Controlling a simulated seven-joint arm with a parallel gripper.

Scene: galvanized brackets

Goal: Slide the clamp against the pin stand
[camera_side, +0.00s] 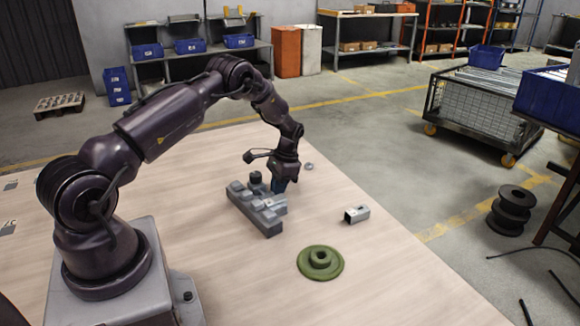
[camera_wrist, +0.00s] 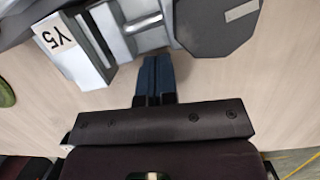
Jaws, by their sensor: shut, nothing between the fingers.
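A silver-grey metal part labelled Y5 (camera_wrist: 88,55), which looks like the clamp, lies just ahead of my fingertips in the wrist view. In the side view it is partly hidden beside a long stepped grey block (camera_side: 251,208). A dark piece with an eight-sided base (camera_wrist: 216,28) lies right of the fingertips in the wrist view; its dark round top (camera_side: 256,177) shows in the side view. It may be the pin stand, but I cannot tell for sure. My gripper (camera_side: 279,187) is shut and empty, low at the table beside these parts; its blue fingers (camera_wrist: 155,66) touch or nearly touch the silver part.
A green round flange with a raised hub (camera_side: 320,262) lies nearer the camera. A small square metal tube (camera_side: 357,214) lies to the right, and a small ring (camera_side: 309,166) behind my gripper. The wooden table (camera_side: 400,275) is bare around them.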

